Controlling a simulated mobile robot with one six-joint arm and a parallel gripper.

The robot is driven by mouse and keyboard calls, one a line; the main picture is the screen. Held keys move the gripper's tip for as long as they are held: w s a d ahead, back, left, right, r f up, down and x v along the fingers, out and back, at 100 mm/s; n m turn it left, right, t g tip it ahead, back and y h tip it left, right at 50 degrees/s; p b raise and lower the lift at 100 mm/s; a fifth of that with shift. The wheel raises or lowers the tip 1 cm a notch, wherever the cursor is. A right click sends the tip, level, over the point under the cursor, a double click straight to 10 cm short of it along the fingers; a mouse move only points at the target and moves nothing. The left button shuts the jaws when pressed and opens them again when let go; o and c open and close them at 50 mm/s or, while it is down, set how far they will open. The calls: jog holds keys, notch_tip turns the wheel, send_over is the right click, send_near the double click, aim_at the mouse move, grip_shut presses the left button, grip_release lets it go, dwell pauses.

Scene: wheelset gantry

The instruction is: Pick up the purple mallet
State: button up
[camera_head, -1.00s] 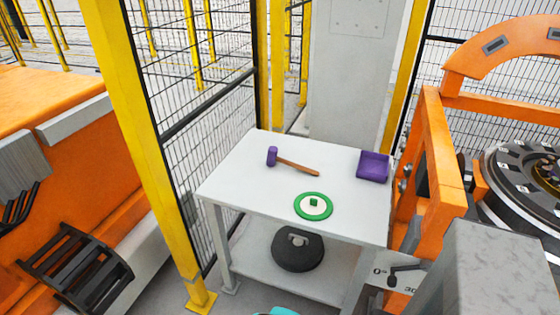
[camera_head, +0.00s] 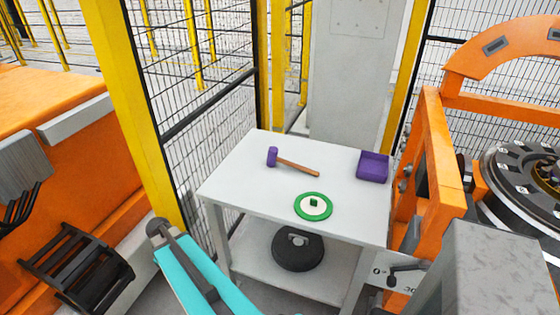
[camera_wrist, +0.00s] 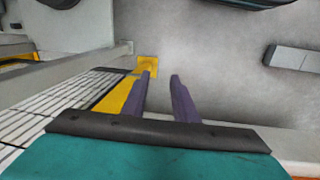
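The purple mallet lies on the white table. Its purple head (camera_head: 272,156) points left and its brown wooden handle (camera_head: 299,167) runs to the right. My gripper (camera_wrist: 160,75) shows in the wrist view with its two fingers apart and nothing between them. The mallet is not in the wrist view. In the head view my teal arm is in front of the table at lower left, well away from the mallet; I cannot make out the fingers there.
The white table (camera_head: 240,187) also holds a purple tray (camera_head: 373,167) and a green-rimmed disc (camera_head: 313,206) with a small green block. A dark round object (camera_head: 297,250) is on the lower shelf. A yellow post (camera_head: 130,100) and mesh fence stand left; an orange frame (camera_head: 440,160) stands right.

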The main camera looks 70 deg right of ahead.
aim_at(296, 165)
jog(key=d+r+t+h, duration=0.1)
jog(key=d+r, duration=0.7)
jog(key=d, duration=0.3)
jog(key=d+r+t+h, duration=0.1)
jog(key=d+r+h, duration=0.1)
jog(key=d+r, duration=0.8)
jog(key=shift+m+g+h, duration=0.3)
jog(key=shift+h, duration=0.2)
jog(key=s+d+r, duration=0.1)
jog(key=s+d, duration=0.1)
jog(key=d, duration=0.2)
jog(key=s+d+r, duration=0.1)
jog(key=s+d, duration=0.2)
jog(key=d, duration=0.1)
jog(key=s+d+r, duration=0.1)
jog(key=s+d, duration=0.2)
jog(key=d, duration=0.1)
jog(key=shift+s+d+r, duration=0.1)
jog(key=shift+d+r, duration=0.15)
jog(key=shift+r, duration=0.05)
jog(key=s+d+r, duration=0.3)
jog(key=s+d, duration=0.3)
jog(key=s, duration=0.1)
jog(key=s+d+r+g+h, duration=0.1)
jog(key=s+d+r, duration=0.3)
jog(key=s+d, duration=0.1)
jog(key=shift+s+d, duration=0.35)
jog(key=shift+s, duration=0.55)
